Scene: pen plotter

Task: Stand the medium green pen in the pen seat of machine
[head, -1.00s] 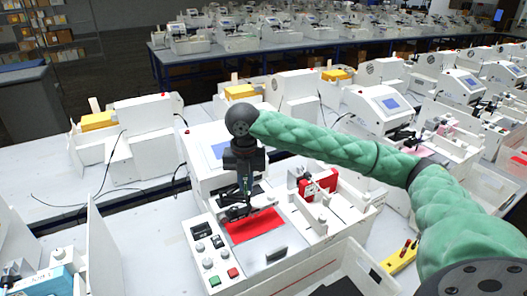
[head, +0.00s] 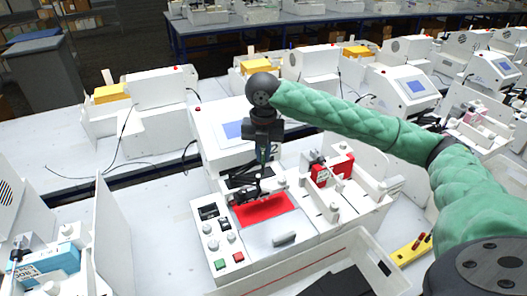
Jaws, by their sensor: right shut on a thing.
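The machine is a white unit with a tilted screen (head: 235,130), a red bed (head: 263,210) and a control panel (head: 217,238) on its left. My right gripper (head: 263,164) points down above the back of the bed, at the black carriage parts (head: 243,190). It is shut on a thin upright thing, which I take to be the medium green pen; its colour and lower end are too small and dark to make out. I cannot tell whether it touches the pen seat. My left gripper is not in view.
A yellow holder (head: 412,248) with small red items lies right of the machine. A white bin (head: 357,255) stands in front. A red part (head: 332,170) sits between white blocks to the right. Similar machines crowd both sides; white tabletop is bare at left (head: 155,225).

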